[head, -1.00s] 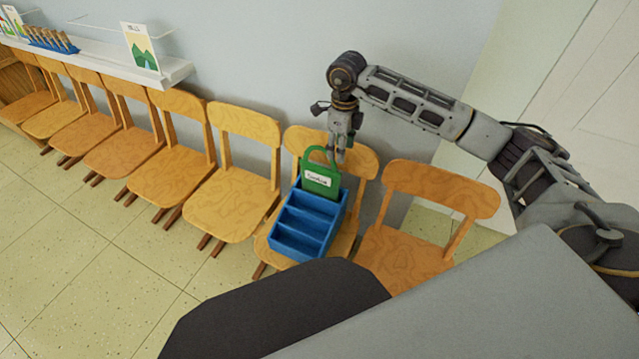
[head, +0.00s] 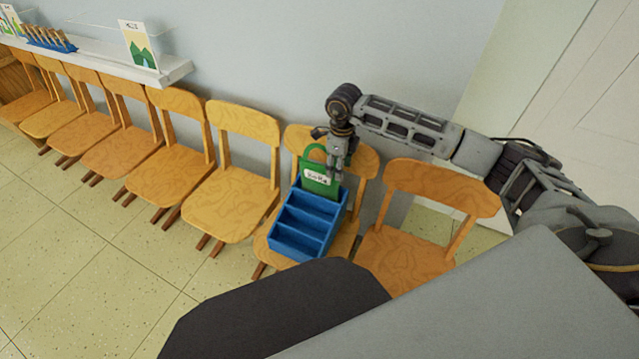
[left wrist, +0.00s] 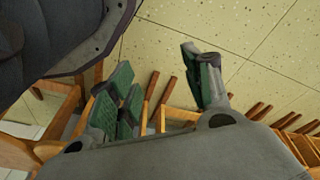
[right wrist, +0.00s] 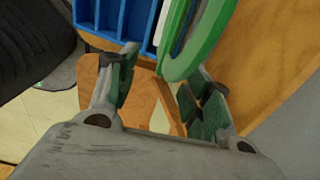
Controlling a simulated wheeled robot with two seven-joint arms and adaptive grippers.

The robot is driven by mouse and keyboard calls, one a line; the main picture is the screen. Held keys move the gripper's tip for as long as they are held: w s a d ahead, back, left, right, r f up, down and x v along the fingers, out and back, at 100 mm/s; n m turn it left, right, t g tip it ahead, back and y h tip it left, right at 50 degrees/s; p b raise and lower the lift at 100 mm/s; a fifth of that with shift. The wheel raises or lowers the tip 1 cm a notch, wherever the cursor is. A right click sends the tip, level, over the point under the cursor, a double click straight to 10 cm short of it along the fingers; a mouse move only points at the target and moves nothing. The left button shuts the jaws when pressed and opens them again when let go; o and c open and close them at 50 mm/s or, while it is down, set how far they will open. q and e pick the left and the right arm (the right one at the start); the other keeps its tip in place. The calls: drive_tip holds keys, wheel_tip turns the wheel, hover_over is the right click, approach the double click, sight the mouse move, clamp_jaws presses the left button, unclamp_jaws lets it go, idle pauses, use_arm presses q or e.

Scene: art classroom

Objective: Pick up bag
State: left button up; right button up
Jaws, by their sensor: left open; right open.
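A green bag (head: 317,180) with a loop handle and a white label stands upright in the rear compartment of a blue divided tray (head: 300,245) on a wooden chair. My right gripper (head: 336,177) points down at the bag's right side in the head view. In the right wrist view the gripper (right wrist: 160,95) is open, with the bag's green handle (right wrist: 207,45) just beyond the fingertips, partly between them. I cannot tell whether they touch. My left gripper (left wrist: 165,85) is open and empty above the floor and chairs in the left wrist view; it is outside the head view.
A row of wooden chairs (head: 233,200) runs along the wall, with one chair (head: 415,250) right of the tray. A white shelf (head: 120,68) with cards hangs at the left. The tiled floor (head: 90,270) in front is clear.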

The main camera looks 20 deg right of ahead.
sight(319, 175)
use_arm(q)
drive_tip(key=shift+w, duration=0.1)
use_arm(e)
drive_tip(key=shift+f, duration=0.15)
drive_tip(key=shift+w+f, duration=0.1)
drive_tip(key=shift+f, duration=0.55)
use_arm(q)
drive_tip(key=r, duration=0.1)
drive_tip(key=r+b, duration=0.1)
drive_tip(key=r, duration=0.1)
drive_tip(key=shift+d, duration=0.4)
use_arm(e)
wheel_tip(319, 175, down, 4)
drive_tip(key=shift+w+r, duration=0.1)
drive_tip(key=shift+r, duration=0.1)
drive_tip(key=shift+c, duration=0.3)
use_arm(q)
drive_tip(key=shift+a+f, duration=0.15)
use_arm(e)
clamp_jaws()
